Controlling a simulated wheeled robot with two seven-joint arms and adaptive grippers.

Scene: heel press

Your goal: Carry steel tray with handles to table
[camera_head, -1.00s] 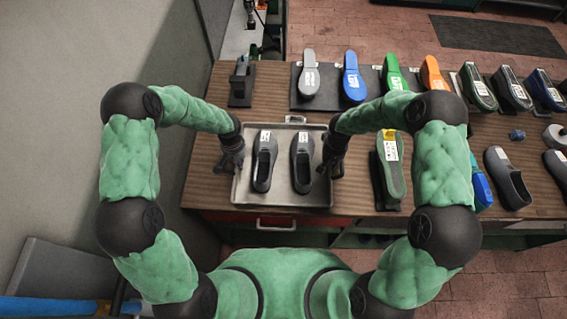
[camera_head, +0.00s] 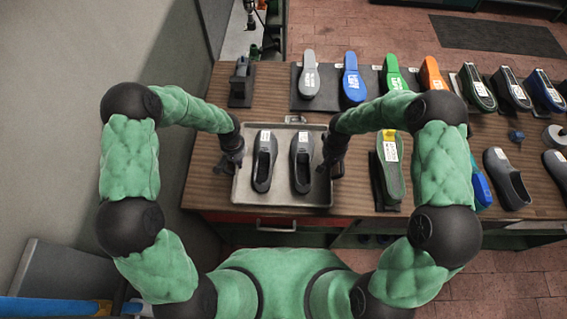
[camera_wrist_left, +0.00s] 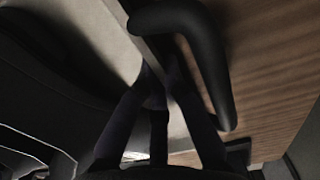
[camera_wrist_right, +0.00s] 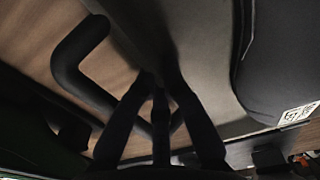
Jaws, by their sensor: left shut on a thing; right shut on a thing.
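The steel tray (camera_head: 282,197) is a shallow grey metal tray over the wooden table (camera_head: 208,180). Two dark grey shoes with white labels, a left one (camera_head: 263,172) and a right one (camera_head: 301,172), lie in it. My left gripper (camera_head: 232,160) is shut at the tray's left side; the left wrist view shows a dark bent handle (camera_wrist_left: 214,70) by the fingers. My right gripper (camera_head: 334,165) is shut at the right side, with a dark handle (camera_wrist_right: 72,65) in the right wrist view. The exact grip is partly hidden by the fingers. I cannot tell whether the tray touches the table.
A green sole form (camera_head: 391,172) stands right of the tray. Several coloured forms, including a blue one (camera_head: 354,78), stand along the back. A dark block (camera_head: 241,82) is at the back left. More shoes (camera_head: 507,178) lie at the right. A grey wall (camera_head: 110,60) bounds the left.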

